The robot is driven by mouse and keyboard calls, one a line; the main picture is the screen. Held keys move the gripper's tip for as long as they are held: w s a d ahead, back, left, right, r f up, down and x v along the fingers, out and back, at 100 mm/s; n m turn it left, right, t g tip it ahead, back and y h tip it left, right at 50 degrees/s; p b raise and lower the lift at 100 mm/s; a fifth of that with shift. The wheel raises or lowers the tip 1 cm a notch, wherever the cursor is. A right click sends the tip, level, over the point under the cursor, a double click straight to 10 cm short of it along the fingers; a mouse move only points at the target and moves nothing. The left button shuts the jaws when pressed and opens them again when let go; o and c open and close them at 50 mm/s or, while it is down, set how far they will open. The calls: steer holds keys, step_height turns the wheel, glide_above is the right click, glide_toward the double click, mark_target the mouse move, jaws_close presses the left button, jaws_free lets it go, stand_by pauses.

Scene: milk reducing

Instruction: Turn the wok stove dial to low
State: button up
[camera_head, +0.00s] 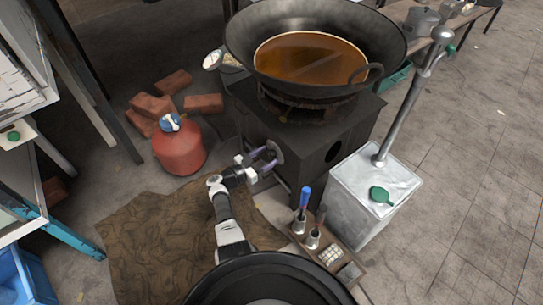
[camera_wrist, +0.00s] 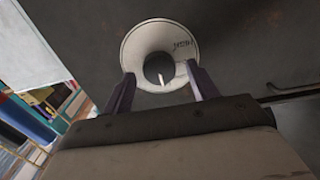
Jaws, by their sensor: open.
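The stove dial (camera_wrist: 153,68) is a dark round knob with a pale pointer line, on a round white plate (camera_wrist: 139,45) with dark markings at its upper right. The pointer line points down in the wrist view. The plate is fixed to the dark stove (camera_head: 318,150), on the side facing my gripper. My gripper (camera_head: 262,161) is at that face. In the wrist view its two open fingers (camera_wrist: 160,72) stand on either side of the knob, with visible gaps, so it is not gripped. The wok (camera_head: 246,40) sits on top, holding brown liquid.
A red gas cylinder (camera_head: 180,151) and several bricks (camera_head: 152,106) are left of the stove. A metal box (camera_head: 367,196) with a tall pipe stands at right. A small wooden caddy (camera_head: 325,257) holds a blue-handled tool nearby. Brown cloth (camera_head: 150,235) covers the floor.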

steer(key=shift+w+d, duration=0.1)
stand_by(0.3)
steer(key=c, duration=1)
steer(key=shift+r+n, duration=0.1)
steer(key=shift+n, duration=0.2)
steer(key=shift+n+p, duration=0.75)
steer(key=shift+n, duration=0.15)
steer(key=n+p, duration=0.1)
steer(key=n, duration=0.4)
steer(key=shift+w, duration=0.1)
steer(key=shift+n, duration=0.3)
